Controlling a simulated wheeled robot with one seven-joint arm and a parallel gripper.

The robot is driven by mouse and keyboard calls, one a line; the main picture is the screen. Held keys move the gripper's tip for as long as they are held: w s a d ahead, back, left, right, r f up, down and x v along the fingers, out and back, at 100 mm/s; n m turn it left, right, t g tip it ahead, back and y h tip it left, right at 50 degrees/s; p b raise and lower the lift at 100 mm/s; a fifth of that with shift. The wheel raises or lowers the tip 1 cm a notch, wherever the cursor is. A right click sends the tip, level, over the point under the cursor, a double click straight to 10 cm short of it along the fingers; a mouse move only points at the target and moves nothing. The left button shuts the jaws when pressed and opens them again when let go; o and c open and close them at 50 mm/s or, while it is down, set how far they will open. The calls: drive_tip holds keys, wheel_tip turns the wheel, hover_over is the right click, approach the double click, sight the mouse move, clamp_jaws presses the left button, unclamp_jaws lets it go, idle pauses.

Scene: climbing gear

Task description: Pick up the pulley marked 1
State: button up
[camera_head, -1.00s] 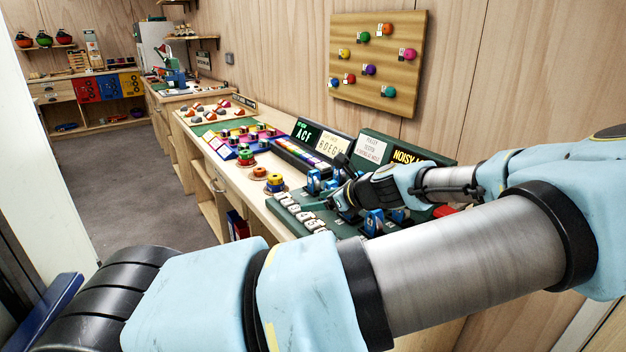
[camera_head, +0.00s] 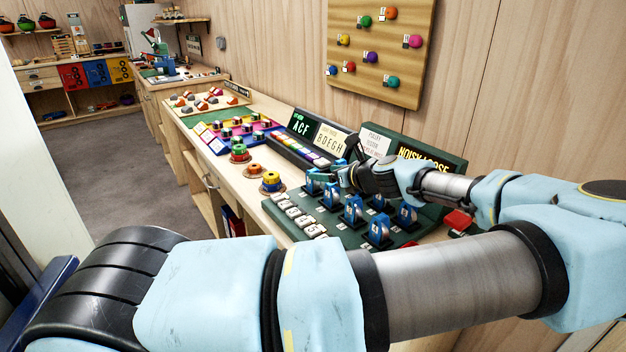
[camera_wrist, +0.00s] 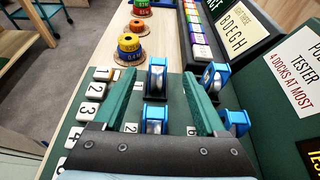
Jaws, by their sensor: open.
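Several blue pulleys stand in rows on a green tester board. In the wrist view, the farthest pulley in the left row (camera_wrist: 157,76) lies between my green fingertips, with no clear contact visible. Its mark cannot be read; the dock label by the pulley nearer the camera (camera_wrist: 154,119) reads 2, so the far one is probably pulley 1. In the head view, the far-end pulley (camera_head: 313,183) stands just left of my gripper (camera_head: 338,177). My gripper (camera_wrist: 159,79) is open and empty. My wrist partly hides the far docks in the head view.
White numbered tiles (camera_wrist: 95,90) line the board's left edge. Stacked coloured rings (camera_wrist: 129,47) stand beyond it. More pulleys (camera_wrist: 236,121) stand right of my fingers. A dark sign (camera_head: 424,160) and a pulley tester card (camera_wrist: 300,62) rise behind the board.

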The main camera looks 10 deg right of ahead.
sight(315, 171)
drive_tip(key=p+x, duration=0.2)
drive_tip(key=x, duration=0.1)
drive_tip(key=shift+w+a, duration=0.3)
drive_tip(key=shift+a, duration=0.05)
drive_tip(key=shift+w+a+f, duration=0.15)
drive_tip(key=shift+w+f, duration=0.35)
drive_tip(key=shift+c, duration=0.3)
clamp_jaws()
